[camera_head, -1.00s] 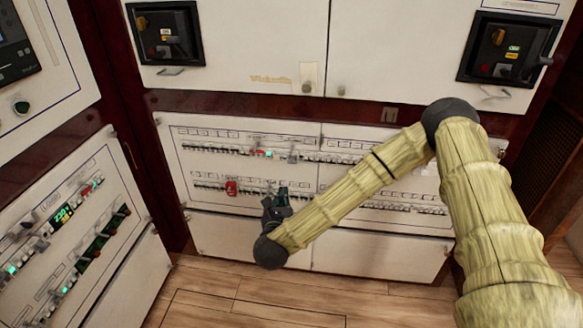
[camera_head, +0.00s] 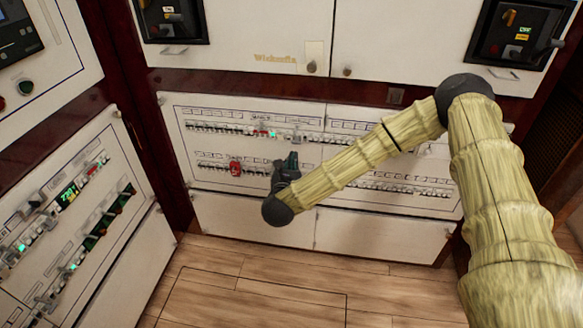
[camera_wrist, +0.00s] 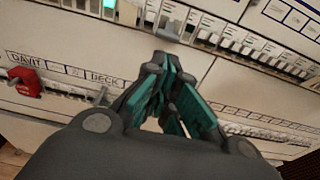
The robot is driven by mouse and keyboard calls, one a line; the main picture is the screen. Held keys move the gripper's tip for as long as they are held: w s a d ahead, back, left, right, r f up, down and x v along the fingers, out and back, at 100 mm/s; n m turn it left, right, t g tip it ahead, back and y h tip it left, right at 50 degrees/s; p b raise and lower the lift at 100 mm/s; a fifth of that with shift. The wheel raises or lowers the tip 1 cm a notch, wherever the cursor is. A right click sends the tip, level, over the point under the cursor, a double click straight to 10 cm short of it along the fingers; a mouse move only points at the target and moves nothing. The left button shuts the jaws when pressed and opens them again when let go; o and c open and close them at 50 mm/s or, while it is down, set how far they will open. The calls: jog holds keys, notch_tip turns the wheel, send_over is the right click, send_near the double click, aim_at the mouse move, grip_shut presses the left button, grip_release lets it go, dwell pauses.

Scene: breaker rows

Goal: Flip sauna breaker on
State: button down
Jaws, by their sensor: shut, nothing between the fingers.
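The breaker panel (camera_head: 250,113) has two rows of small switches. The upper row (camera_head: 215,127) holds a red piece, a green light (camera_head: 273,134) and a larger grey lever (camera_head: 297,137). The lower row (camera_head: 345,180) has a red block (camera_head: 235,168) at its left. I cannot read a sauna label, so I cannot tell which breaker it is. My gripper (camera_head: 291,158) is shut and empty in front of the panel, right of the red block and below the grey lever. In the wrist view its teal fingers (camera_wrist: 172,72) point toward the upper row (camera_wrist: 235,42); contact is unclear.
The wrist view shows labels DAVIT and DECK near the red block (camera_wrist: 24,82). A side panel (camera_head: 75,215) with more switches stands at left. Cabinets with black rotary switches (camera_head: 172,20) are above. The wooden floor (camera_head: 230,275) is clear.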

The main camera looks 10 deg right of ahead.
aim_at(297, 148)
jog(key=shift+x, duration=2.55)
